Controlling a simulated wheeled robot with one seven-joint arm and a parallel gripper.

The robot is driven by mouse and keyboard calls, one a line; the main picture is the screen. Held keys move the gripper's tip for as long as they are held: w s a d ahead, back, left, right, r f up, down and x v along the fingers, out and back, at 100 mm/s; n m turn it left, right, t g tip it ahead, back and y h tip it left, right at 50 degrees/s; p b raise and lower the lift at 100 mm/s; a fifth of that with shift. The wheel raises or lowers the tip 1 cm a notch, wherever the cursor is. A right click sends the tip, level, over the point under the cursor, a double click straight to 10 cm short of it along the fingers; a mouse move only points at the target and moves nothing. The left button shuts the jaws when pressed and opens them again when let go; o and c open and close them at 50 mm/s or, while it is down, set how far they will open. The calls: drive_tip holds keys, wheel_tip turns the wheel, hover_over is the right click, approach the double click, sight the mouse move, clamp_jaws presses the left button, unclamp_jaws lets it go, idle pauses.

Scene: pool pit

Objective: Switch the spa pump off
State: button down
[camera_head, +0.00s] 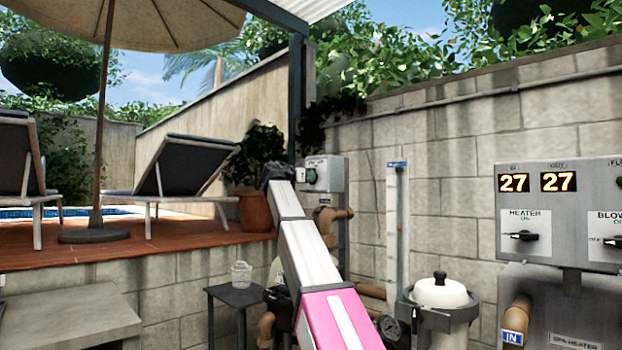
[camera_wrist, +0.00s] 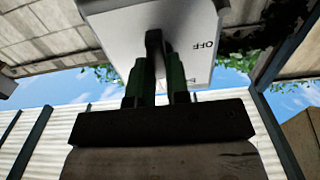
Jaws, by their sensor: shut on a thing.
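The spa pump switch box (camera_head: 337,172) is a pale grey box mounted near the post, in the middle of the head view. In the wrist view the box (camera_wrist: 105,22) fills the top, with the word OFF to the right of a dark knob (camera_wrist: 154,42). My gripper (camera_wrist: 155,72) is shut on this knob, with a dark green finger on each side. In the head view my arm reaches up to the box's left side, and the fingers are hard to make out there. A small green patch shows on the box front. The knob's exact pointing is partly hidden by the fingers.
The heater and blower panel (camera_head: 570,212) stands at the right, with two displays reading 27. A white-lidded filter pot (camera_head: 441,292), a clear flow tube (camera_head: 397,225) and pipes stand along the block wall. A small dark table (camera_head: 238,295) bears a clear cup (camera_head: 241,273).

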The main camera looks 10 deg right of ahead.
drive_tip(key=n, duration=1.8)
drive_tip(key=shift+n, duration=0.3)
drive_tip(key=c, duration=1)
unclamp_jaws()
drive_tip(key=v, duration=0.7)
